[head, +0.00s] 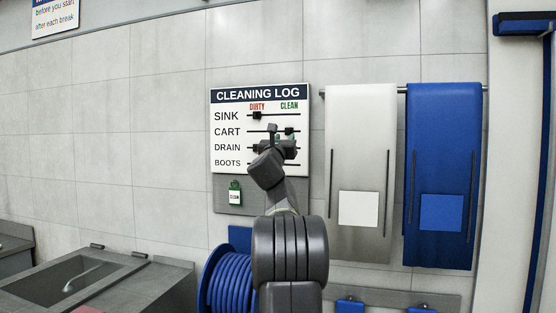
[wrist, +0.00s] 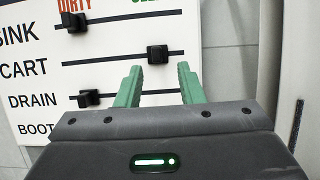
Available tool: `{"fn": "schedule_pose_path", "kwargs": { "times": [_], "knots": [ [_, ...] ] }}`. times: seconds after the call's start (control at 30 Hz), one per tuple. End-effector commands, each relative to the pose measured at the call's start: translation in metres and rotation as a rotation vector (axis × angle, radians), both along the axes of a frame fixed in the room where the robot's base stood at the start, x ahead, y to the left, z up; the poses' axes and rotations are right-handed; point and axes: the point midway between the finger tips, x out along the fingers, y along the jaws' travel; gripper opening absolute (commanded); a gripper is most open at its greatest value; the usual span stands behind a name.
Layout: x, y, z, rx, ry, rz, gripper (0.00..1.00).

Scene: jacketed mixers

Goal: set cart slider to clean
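The cleaning log board (head: 230,190) hangs on the wall, with rows for sink, cart, drain and boots under "DIRTY" and "CLEAN". In the wrist view, the black cart slider (wrist: 157,54) sits on the right part of its track, at the clean side. My gripper (wrist: 160,68) is open, its two green fingers apart, with the tips just below and on either side of the cart slider. I see no contact. In the head view, my gripper (head: 283,134) and arm cover part of the cart and drain rows.
The sink slider (wrist: 73,22) and drain slider (wrist: 88,98) are at the dirty side. A blue hose reel (head: 230,280) is below, beside a sink (head: 75,280).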

Motion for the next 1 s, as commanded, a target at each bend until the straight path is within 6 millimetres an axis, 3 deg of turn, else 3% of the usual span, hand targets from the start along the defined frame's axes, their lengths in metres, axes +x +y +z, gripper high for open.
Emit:
{"fn": "schedule_pose_path", "kwargs": {
  "times": [0.2,0.43,0.63,1.0],
  "knots": [
    [-0.037,0.007,-0.02,0.0,0.0,0.0,0.35],
    [-0.066,0.013,-0.029,0.0,-0.001,0.0,0.35],
    [-0.076,0.014,-0.033,0.0,0.0,-0.001,0.35],
    [-0.077,0.014,-0.032,0.0,0.0,-0.001,0.35]
  ]
}}
